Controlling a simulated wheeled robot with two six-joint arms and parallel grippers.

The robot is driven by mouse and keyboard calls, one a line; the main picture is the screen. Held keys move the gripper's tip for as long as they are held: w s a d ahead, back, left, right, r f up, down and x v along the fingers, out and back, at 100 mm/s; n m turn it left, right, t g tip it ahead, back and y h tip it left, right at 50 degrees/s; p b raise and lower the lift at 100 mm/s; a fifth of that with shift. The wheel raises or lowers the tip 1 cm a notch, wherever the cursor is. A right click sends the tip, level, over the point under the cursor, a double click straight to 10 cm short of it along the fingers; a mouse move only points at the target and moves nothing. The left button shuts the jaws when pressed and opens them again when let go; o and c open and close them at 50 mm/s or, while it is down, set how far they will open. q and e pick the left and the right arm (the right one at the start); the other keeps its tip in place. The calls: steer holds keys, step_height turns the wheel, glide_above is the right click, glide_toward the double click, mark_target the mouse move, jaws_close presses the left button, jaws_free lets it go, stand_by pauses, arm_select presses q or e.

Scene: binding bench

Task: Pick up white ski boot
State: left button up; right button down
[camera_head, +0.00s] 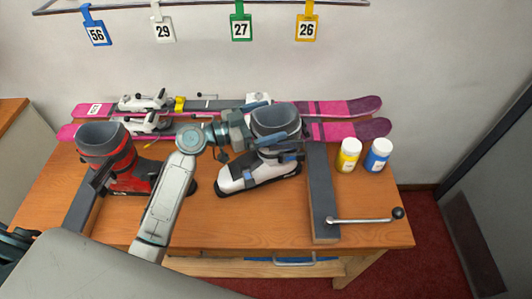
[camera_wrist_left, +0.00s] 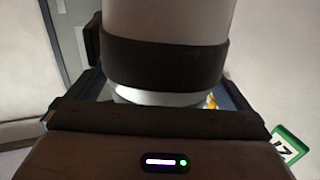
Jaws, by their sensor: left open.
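The white ski boot (camera_head: 262,176) stands on the bench in the head view, toe to the lower left, with a dark grey cuff (camera_head: 277,119) on top. My left gripper (camera_head: 258,123) is open at the left side of this cuff, its fingers near the cuff's upper and lower edges. I cannot tell whether they touch it. The gripper and wrist hide part of the boot's left upper side. In the left wrist view a pale rounded shape with a dark band (camera_wrist_left: 165,65) fills the upper middle; I cannot tell what it is. My right gripper is not in view.
A red boot (camera_head: 122,165) stands left on the bench (camera_head: 250,232). Pink skis (camera_head: 345,107) lie behind. A grey bar (camera_head: 322,190) with a crank handle (camera_head: 365,219), a yellow jar (camera_head: 348,155) and a blue jar (camera_head: 377,154) are right. A green tag (camera_head: 241,27) hangs above.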

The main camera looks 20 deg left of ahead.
arm_select(q)
steer(key=shift+c, duration=0.4)
steer(key=c, duration=1.5)
steer(key=shift+r, duration=0.1)
steer(key=shift+c, duration=0.8)
steer(key=shift+r, duration=0.1)
